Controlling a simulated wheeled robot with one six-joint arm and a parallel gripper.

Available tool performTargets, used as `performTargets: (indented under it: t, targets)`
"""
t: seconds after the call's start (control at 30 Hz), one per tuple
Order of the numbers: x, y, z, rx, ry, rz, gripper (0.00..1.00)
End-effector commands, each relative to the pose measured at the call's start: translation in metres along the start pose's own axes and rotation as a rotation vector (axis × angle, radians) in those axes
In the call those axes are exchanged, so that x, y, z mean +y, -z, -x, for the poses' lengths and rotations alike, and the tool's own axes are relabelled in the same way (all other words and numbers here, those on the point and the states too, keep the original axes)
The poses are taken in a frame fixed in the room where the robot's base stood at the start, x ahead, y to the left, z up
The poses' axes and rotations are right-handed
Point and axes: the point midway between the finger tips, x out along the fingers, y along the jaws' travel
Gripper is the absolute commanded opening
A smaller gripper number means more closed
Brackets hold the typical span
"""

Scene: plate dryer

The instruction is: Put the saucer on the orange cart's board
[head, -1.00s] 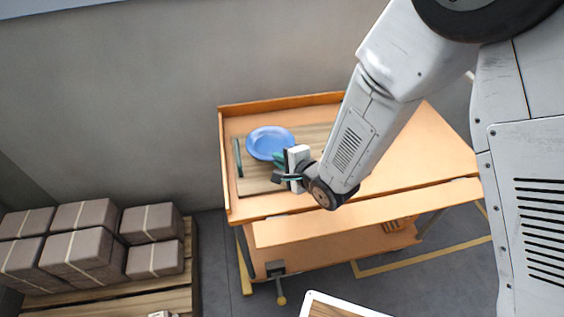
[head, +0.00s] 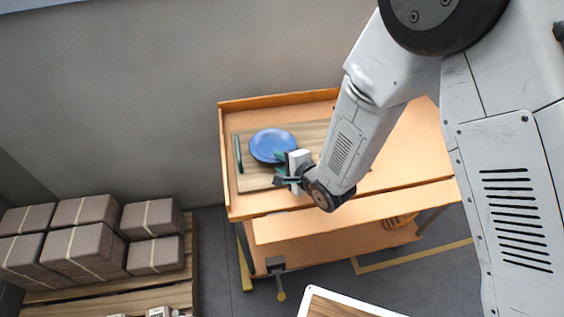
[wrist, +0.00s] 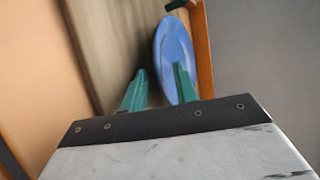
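The blue saucer (head: 272,145) is over the wooden board (head: 310,132) on the orange cart (head: 415,155), near the board's left end. It appears to lie on the board, though its underside is hidden. My gripper (head: 281,170) is at the saucer's lower right edge in the head view. In the wrist view, the green fingers of my gripper (wrist: 158,82) stand apart. One finger overlaps the saucer (wrist: 172,50), and the other is beside its rim over the board (wrist: 105,45). The gripper looks open, with the near rim between or close to the fingers.
The board has a dark green handle (head: 238,153) at its left end. The cart has a raised back edge (head: 275,101). A pallet (head: 165,290) with several boxes (head: 85,211) stands at the left. A white-rimmed tray (head: 345,301) shows at the bottom.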

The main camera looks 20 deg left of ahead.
Motion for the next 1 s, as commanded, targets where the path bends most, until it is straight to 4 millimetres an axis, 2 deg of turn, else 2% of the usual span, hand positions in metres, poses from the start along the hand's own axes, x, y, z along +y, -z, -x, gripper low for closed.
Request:
performTargets:
  t: [0.17, 0.4, 0.6, 0.77, 1.0]
  targets:
    - [-0.001, 0.000, 0.023, 0.001, 0.001, 0.000, 0.29]
    - [-0.001, 0.000, 0.076, 0.002, 0.000, -0.001, 0.29]
    - [-0.001, 0.000, 0.108, 0.001, 0.001, 0.000, 0.29]
    - [0.000, 0.000, 0.119, 0.001, 0.000, 0.000, 0.29]
    - [0.000, 0.001, 0.120, 0.002, 0.000, 0.001, 0.29]
